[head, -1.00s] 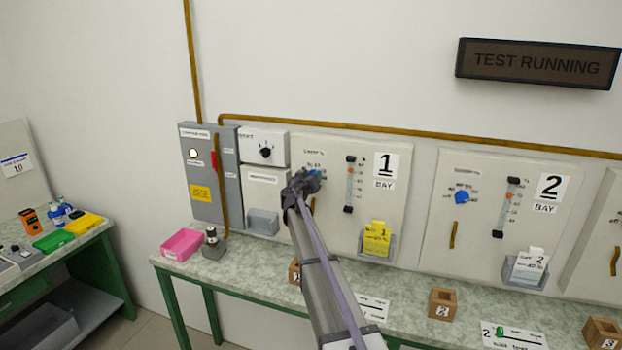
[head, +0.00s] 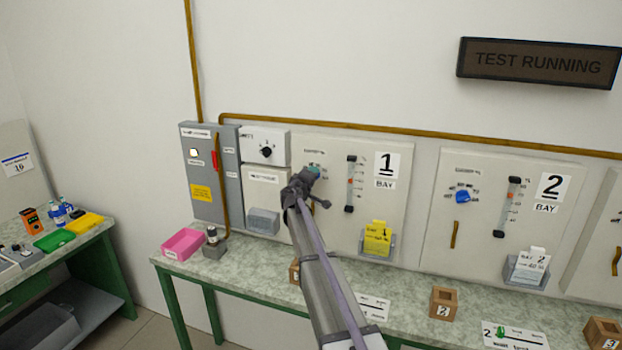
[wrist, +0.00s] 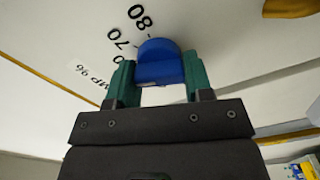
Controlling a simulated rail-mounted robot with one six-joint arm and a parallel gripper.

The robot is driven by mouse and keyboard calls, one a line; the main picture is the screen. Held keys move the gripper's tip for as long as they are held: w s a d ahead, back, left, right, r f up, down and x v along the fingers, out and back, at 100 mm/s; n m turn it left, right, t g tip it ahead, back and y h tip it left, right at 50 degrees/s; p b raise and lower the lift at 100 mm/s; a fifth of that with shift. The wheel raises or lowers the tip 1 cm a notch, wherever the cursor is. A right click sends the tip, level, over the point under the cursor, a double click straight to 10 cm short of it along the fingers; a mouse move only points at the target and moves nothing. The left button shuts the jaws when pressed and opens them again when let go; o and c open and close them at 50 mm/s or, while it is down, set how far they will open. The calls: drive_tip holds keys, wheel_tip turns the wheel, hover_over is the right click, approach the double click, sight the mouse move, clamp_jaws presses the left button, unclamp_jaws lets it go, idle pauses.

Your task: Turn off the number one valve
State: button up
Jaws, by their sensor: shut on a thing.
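The bay 1 panel (head: 335,230) is on the wall with a large "1 BAY" sign (head: 386,170). Its blue valve knob (wrist: 160,62) shows in the wrist view between the two green fingers of my gripper (wrist: 160,80). The gripper is shut on the knob, one finger on each side. Printed numbers, 70 and 80 among them, show beside the knob. In the head view my gripper (head: 312,174) is at the upper left of the bay 1 panel and hides the knob.
The bay 2 panel (head: 485,215) stands to the right with its own blue knob (head: 462,196). A bench (head: 410,290) below holds wooden blocks and a pink tray (head: 183,244). A grey box (head: 209,175) with a red handle is at left. A "TEST RUNNING" sign (head: 538,62) hangs above.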

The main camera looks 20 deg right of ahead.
drive_tip(key=n, duration=0.6)
drive_tip(key=shift+f, duration=0.1)
drive_tip(key=n, duration=0.5)
drive_tip(key=shift+s+f+n, duration=0.1)
drive_tip(key=shift+n, duration=0.3)
drive_tip(key=n, duration=0.6)
drive_tip(key=shift+d, duration=0.1)
drive_tip(key=n, duration=0.6)
drive_tip(key=shift+s, duration=0.1)
drive_tip(key=o, duration=0.9)
